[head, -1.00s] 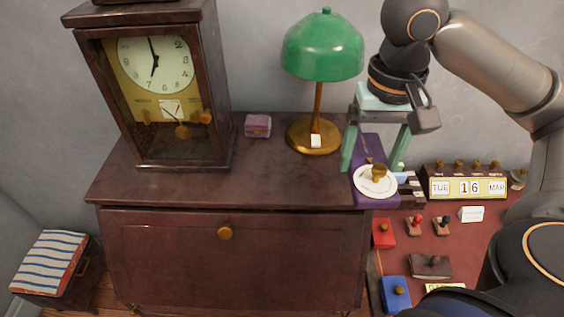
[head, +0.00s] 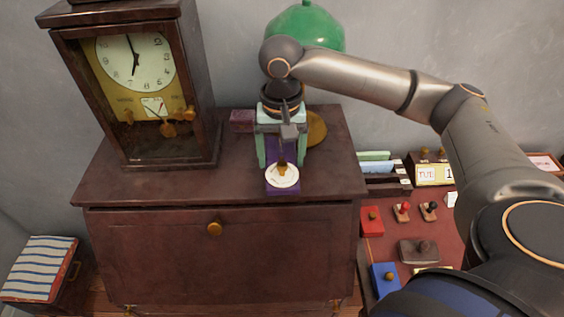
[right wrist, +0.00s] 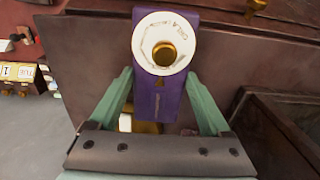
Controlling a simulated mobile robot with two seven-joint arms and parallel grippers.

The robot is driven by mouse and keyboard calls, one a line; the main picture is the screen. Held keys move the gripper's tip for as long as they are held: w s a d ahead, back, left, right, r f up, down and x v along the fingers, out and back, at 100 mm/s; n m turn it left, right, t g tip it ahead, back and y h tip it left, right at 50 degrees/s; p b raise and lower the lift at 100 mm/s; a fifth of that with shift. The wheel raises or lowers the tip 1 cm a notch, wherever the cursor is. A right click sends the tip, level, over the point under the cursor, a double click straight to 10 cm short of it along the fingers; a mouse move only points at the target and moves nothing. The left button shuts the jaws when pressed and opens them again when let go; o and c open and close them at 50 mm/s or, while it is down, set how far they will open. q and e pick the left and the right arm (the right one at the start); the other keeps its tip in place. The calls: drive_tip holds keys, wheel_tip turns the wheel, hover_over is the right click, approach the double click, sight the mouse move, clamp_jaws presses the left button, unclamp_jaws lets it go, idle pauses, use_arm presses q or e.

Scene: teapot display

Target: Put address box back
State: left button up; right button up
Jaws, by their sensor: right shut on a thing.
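The address box (head: 283,190) is purple with a white round dial and a gold knob on its face. My right gripper (head: 282,162) is shut on it, one pale green finger on each side. The box is over the top of the brown cabinet (head: 205,183), left of the desk. I cannot tell whether it touches the cabinet top. In the right wrist view the purple box (right wrist: 158,98) sits between the fingertips, dial at the far end. My left gripper is not in view.
A dark clock (head: 132,80) stands on the cabinet's left. The green lamp (head: 315,25) is partly hidden by my right arm. The red desk on the right holds stamps and a date block (head: 433,174).

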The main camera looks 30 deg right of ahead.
drive_tip(key=shift+f, duration=1.2)
drive_tip(key=o, duration=1.5)
drive_tip(key=shift+s+f, duration=0.1)
drive_tip(key=shift+f, duration=0.05)
drive_tip(key=shift+c, duration=0.2)
wheel_tip(320, 180, up, 12)
drive_tip(key=shift+r, duration=0.2)
